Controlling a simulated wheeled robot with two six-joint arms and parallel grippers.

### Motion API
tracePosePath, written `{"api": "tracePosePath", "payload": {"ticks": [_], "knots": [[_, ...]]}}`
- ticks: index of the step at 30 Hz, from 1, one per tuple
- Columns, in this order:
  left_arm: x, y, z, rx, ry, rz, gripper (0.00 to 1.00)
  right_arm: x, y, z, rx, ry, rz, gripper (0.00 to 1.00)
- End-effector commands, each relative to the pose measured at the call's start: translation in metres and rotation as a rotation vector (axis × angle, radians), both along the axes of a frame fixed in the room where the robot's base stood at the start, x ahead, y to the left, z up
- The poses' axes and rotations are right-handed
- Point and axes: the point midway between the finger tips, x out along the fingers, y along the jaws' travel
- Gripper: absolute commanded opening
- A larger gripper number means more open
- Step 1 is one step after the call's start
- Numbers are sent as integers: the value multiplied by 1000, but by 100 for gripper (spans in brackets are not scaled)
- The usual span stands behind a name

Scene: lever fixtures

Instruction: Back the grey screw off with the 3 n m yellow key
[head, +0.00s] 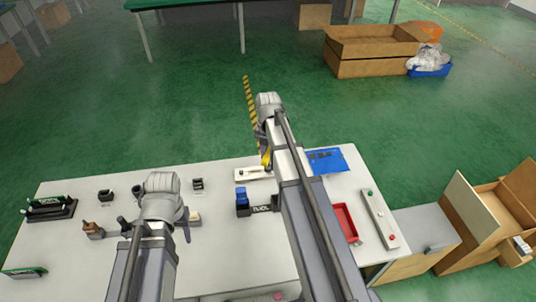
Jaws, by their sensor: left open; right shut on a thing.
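My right gripper (264,160) is over the back of the white table, shut on a yellow tool that looks like the yellow key (267,155). The tool points down beside a long white fixture plate (250,174). A small dark part stands on that plate; I cannot tell if it is the grey screw. Whether the key touches anything is hidden by my arm. My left gripper (187,226) is open over the left middle of the table, largely hidden by its own wrist, near a small light block (194,217).
A dark holder with blue blocks (241,197) stands left of my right arm. Right of it are a blue mat (327,161), red tray (345,222) and button panel (378,218). Small dark fixtures (106,195) and a rack (50,208) stand at left. The front left is mostly clear.

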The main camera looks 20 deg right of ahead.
Motion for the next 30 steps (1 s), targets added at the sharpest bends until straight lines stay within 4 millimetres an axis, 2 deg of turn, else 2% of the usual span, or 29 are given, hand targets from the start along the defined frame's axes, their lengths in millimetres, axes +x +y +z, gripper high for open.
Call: {"api": "tracePosePath", "payload": {"ticks": [6, 13, 30], "knots": [[0, 0, 0, 0, 0, 0, 50, 0, 0, 0, 0, 0, 246, 0], [0, 0, 5, 0, 0, 0, 50, 0, 0, 5, 0, 0, 236, 0], [0, 0, 39, 0, 0, 0, 50, 0, 0, 38, 0, 0, 233, 0]]}}
